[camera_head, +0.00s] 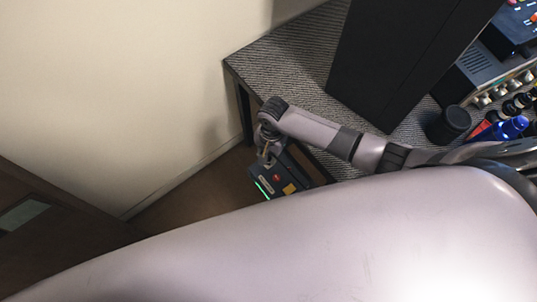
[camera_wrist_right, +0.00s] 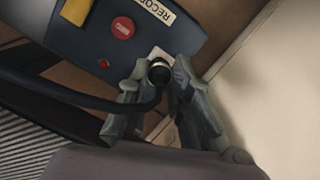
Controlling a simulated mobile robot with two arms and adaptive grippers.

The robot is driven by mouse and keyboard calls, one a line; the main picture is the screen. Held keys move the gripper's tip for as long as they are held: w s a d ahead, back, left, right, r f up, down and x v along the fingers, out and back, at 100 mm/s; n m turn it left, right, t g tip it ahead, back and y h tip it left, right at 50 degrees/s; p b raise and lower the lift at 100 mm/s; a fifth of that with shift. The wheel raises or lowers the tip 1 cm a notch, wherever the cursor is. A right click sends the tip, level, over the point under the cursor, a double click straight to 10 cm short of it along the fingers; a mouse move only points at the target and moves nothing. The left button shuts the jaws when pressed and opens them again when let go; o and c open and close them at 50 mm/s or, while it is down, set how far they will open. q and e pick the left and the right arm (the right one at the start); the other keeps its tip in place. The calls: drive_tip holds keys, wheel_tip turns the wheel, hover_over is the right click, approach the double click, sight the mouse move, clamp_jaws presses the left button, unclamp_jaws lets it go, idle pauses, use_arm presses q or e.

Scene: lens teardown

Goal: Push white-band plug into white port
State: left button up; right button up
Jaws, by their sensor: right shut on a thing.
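My right gripper (camera_head: 267,145) is at the table's left side, at a dark box (camera_head: 280,184) below the tabletop edge. In the right wrist view its fingers (camera_wrist_right: 160,72) are shut around a dark round plug (camera_wrist_right: 158,73) with a black cable (camera_wrist_right: 75,93). The plug lies over a small white patch (camera_wrist_right: 159,54) on the box's edge, which may be the white port. I cannot make out the white band clearly, nor how deep the plug sits. My left gripper is not in view.
The box carries a red button (camera_wrist_right: 123,27), a yellow part (camera_wrist_right: 75,11) and a RECORD label (camera_wrist_right: 155,10). A tall black block (camera_head: 400,60) stands on the grey ribbed table (camera_head: 290,55). A black cylinder (camera_head: 449,124) and bottles stand right. A wall (camera_head: 120,80) is close left.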

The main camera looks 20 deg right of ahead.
drive_tip(key=shift+p, duration=0.5)
drive_tip(key=shift+f+b, duration=0.35)
drive_tip(key=shift+f, duration=0.3)
drive_tip(key=o, duration=1)
drive_tip(key=r, duration=0.8)
drive_tip(key=w+d+r, duration=0.1)
drive_tip(key=r, duration=0.3)
